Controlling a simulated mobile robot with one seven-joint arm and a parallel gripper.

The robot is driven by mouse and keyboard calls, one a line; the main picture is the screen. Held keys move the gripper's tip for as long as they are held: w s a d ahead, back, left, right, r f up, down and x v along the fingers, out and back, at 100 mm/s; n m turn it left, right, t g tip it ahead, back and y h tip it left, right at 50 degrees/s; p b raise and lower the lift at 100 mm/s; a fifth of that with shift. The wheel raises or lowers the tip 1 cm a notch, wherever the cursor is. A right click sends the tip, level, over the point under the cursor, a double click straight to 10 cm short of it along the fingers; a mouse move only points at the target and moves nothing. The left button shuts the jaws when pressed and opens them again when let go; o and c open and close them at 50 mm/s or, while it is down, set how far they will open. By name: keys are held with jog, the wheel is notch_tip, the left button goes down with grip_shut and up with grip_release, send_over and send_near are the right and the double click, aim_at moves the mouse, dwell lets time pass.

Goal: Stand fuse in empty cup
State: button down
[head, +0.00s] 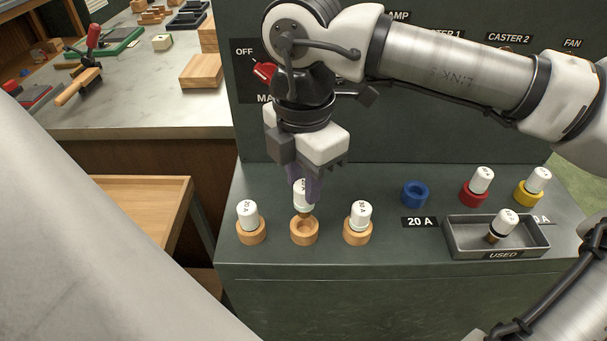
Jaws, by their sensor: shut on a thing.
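My gripper (306,192) is shut on a white fuse (302,199) with a brass-coloured lower tip. The fuse is upright, directly over the middle wooden cup (304,231), and its tip is at or just above the cup's opening. I cannot tell whether it touches the cup. The gripper's purple fingers partly cover the fuse. The left wooden cup (251,234) and the right wooden cup (357,234) each hold a white fuse standing in them.
Right of the wooden cups are an empty blue holder (415,194), and red (473,195) and yellow (527,195) holders with fuses. A grey tray (462,240) labelled USED holds one tilted fuse. A dark panel with a red switch (264,71) stands behind.

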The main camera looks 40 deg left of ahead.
aim_at(303, 201)
jog(key=shift+f+b, duration=0.45)
jog(key=shift+f, duration=0.4)
jog(key=shift+b, duration=0.65)
dwell(1.1)
jog(key=shift+f+b, duration=1.65)
jog(key=c, duration=1)
grip_release()
jog(key=shift+c, duration=0.2)
jog(key=shift+r, duration=0.1)
notch_tip(303, 201, up, 14)
jog(key=p, duration=0.1)
